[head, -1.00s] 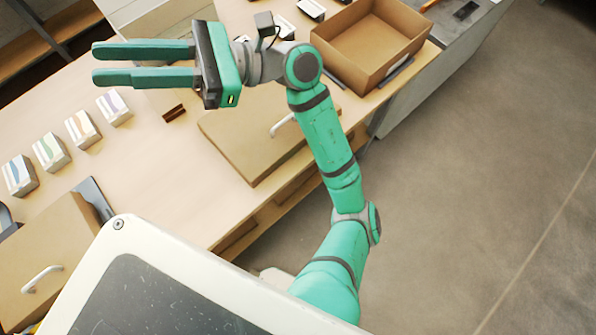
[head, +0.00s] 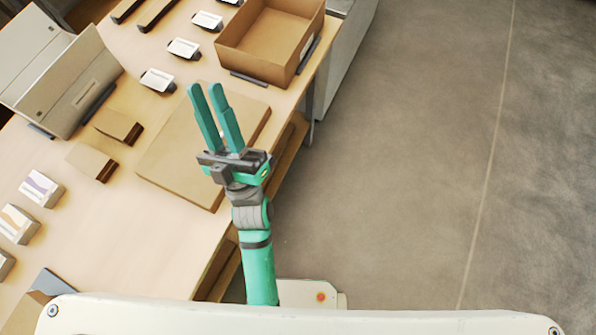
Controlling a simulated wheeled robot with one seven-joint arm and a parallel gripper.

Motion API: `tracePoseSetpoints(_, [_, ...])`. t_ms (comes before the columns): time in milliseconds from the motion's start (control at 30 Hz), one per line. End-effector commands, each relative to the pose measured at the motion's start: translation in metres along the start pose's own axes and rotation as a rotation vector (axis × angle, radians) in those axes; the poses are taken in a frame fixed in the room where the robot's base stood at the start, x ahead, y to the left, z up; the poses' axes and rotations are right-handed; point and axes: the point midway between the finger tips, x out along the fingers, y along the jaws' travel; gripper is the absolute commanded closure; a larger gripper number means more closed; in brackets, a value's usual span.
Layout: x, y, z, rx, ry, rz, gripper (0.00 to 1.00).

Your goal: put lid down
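A flat brown panel that looks like the lid (head: 168,150) lies on the wooden table near its right edge. Its handle does not show now; my gripper and wrist cover the panel's right part. My gripper (head: 205,88) appears over the panel, its two green fingers pointing up the picture with a gap between them. It is open and nothing shows between the fingers. I cannot tell how high it is above the panel.
An open brown box (head: 270,35) stands at the table's far right corner. Small brown blocks (head: 118,126), several white-topped packs (head: 41,188) and a grey upright unit (head: 68,85) are left of the panel. Bare floor (head: 400,150) lies to the right.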

Motion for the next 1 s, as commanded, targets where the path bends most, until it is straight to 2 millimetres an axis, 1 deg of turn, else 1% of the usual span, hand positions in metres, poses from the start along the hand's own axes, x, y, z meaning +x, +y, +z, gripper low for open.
tracePoseSetpoints(33, [-0.018,0.001,0.011,0.033,-0.075,-0.011,0.74])
tracePoseSetpoints(167, [-0.062,0.005,0.035,0.117,-0.256,-0.03,0.74])
tracePoseSetpoints(200, [-0.077,0.007,0.041,0.143,-0.312,-0.035,0.74])
tracePoseSetpoints(267, [-0.1,0.009,0.049,0.18,-0.396,-0.043,0.74])
tracePoseSetpoints(300, [-0.116,0.01,0.054,0.203,-0.451,-0.049,0.74])
tracePoseSetpoints(367, [-0.14,0.013,0.059,0.237,-0.534,-0.055,0.74])
tracePoseSetpoints(400, [-0.157,0.016,0.062,0.258,-0.589,-0.059,0.74])
tracePoseSetpoints(467, [-0.183,0.019,0.065,0.29,-0.672,-0.066,0.74])
tracePoseSetpoints(500, [-0.2,0.022,0.066,0.311,-0.728,-0.07,0.74])
tracePoseSetpoints(567, [-0.226,0.027,0.067,0.339,-0.81,-0.074,0.74])
tracePoseSetpoints(600, [-0.243,0.031,0.066,0.357,-0.865,-0.078,0.74])
tracePoseSetpoints(667, [-0.269,0.036,0.063,0.382,-0.946,-0.083,0.74])
tracePoseSetpoints(700, [-0.285,0.041,0.061,0.399,-0.999,-0.084,0.74])
tracePoseSetpoints(800, [-0.321,0.052,0.054,0.429,-1.116,-0.088,0.74])
tracePoseSetpoints(900, [-0.347,0.062,0.046,0.451,-1.204,-0.09,0.74])
tracePoseSetpoints(1000, [-0.363,0.068,0.041,0.463,-1.259,-0.089,0.74])
